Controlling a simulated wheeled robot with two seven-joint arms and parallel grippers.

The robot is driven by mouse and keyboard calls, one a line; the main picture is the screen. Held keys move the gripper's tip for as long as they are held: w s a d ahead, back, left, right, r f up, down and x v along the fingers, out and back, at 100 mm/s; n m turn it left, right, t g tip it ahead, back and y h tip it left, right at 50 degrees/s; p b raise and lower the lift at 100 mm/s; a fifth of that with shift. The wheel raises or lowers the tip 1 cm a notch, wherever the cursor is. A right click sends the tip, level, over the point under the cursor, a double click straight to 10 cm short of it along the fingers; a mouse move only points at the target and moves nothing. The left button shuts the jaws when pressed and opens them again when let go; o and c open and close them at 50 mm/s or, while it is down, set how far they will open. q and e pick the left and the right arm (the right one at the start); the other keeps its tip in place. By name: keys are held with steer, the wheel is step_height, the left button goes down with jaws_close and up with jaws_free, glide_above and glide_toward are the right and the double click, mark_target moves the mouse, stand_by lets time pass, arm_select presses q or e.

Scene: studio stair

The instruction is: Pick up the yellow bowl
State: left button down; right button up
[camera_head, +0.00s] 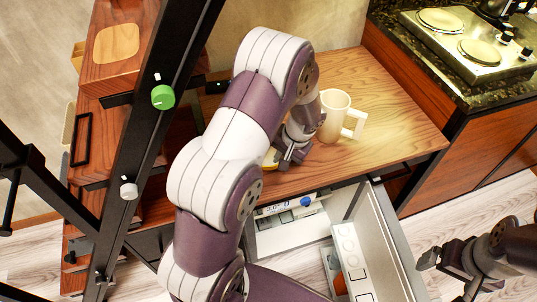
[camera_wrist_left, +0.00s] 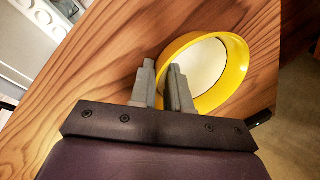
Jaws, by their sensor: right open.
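The yellow bowl (camera_wrist_left: 236,70) has a pale inside and shows in the left wrist view. In the head view only a sliver of it (camera_head: 268,160) shows behind my left gripper (camera_head: 290,155). In the left wrist view my left gripper (camera_wrist_left: 164,82) has one finger inside the bowl and one outside, with the yellow wall filling the narrow gap between them. It looks shut on that wall. I cannot tell whether the bowl touches the wooden top. My right gripper (camera_head: 447,262) is open and empty at the lower right, away from the bowl.
A cream mug (camera_head: 334,118) stands on the wooden top (camera_head: 395,110) right of my left gripper. An open drawer (camera_head: 378,245) juts out below. A black ladder-like frame (camera_head: 140,150) stands at the left. A stove (camera_head: 470,45) is at the upper right.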

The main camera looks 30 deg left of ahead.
arm_select(q)
steer(key=shift+s+d, duration=0.1)
steer(key=shift+s, duration=0.05)
stand_by(0.3)
steer(key=shift+r, duration=0.35)
steer(key=r, duration=0.3)
steer(key=shift+w+r, duration=0.25)
steer(key=w+d+r+p, duration=0.4)
steer(key=w+d+r, duration=0.1)
steer(key=w, duration=0.4)
steer(key=shift+w+d+r, duration=0.35)
steer(key=shift+r, duration=0.55)
